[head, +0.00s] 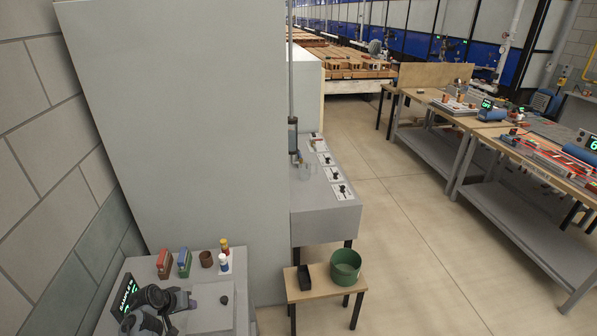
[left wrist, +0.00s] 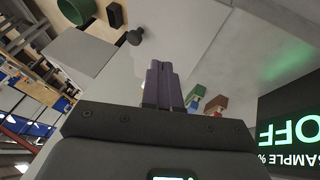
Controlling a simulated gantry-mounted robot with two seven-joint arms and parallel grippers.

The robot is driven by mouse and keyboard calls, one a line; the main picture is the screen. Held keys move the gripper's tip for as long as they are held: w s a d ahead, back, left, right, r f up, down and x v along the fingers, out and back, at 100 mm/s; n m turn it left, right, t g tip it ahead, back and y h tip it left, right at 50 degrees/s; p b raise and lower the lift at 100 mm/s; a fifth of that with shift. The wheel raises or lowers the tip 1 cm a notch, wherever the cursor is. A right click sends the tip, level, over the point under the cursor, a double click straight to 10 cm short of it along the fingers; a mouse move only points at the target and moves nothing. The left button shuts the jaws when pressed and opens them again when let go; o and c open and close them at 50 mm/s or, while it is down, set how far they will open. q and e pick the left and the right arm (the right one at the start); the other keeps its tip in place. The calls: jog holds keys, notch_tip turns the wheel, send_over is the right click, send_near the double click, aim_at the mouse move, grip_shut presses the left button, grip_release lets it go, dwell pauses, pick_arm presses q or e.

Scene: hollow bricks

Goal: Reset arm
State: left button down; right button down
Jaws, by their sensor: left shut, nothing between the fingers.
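My left gripper (head: 188,299) is at the lower left in the head view, low over the grey bench (head: 205,318). In the left wrist view its two dark fingers (left wrist: 161,84) are together with nothing between them. A small dark knob-like piece (head: 224,299) is on the bench, just beyond the fingertips; it also shows in the left wrist view (left wrist: 135,36). My right gripper is not in either view.
Red (head: 164,263) and green (head: 184,262) blocks, a brown cup (head: 206,259) and small bottles (head: 224,262) line the bench's back. A lit display (head: 127,294) stands left of the gripper.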

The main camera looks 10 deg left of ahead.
pick_arm(q)
jog(key=s+r+m+g+y+p, duration=0.2)
jog(key=s+r+y+p, duration=0.15)
jog(key=s, duration=0.85)
jog(key=s+d+r+m+p, duration=0.1)
jog(key=s+d+r, duration=0.3)
jog(key=s+d, duration=0.3)
jog(key=s+d+r+m+h+p, duration=0.1)
jog(key=s+d+r+m, duration=0.1)
jog(key=s+d+r, duration=0.2)
jog(key=s+d+r+m+h+p, duration=0.1)
jog(key=s+d+r, duration=0.3)
jog(key=s+d, duration=0.6)
jog(key=shift+s+d+m+p, duration=0.3)
jog(key=shift+d+m, duration=0.1)
jog(key=shift+d, duration=0.7)
jog(key=shift+r, duration=0.1)
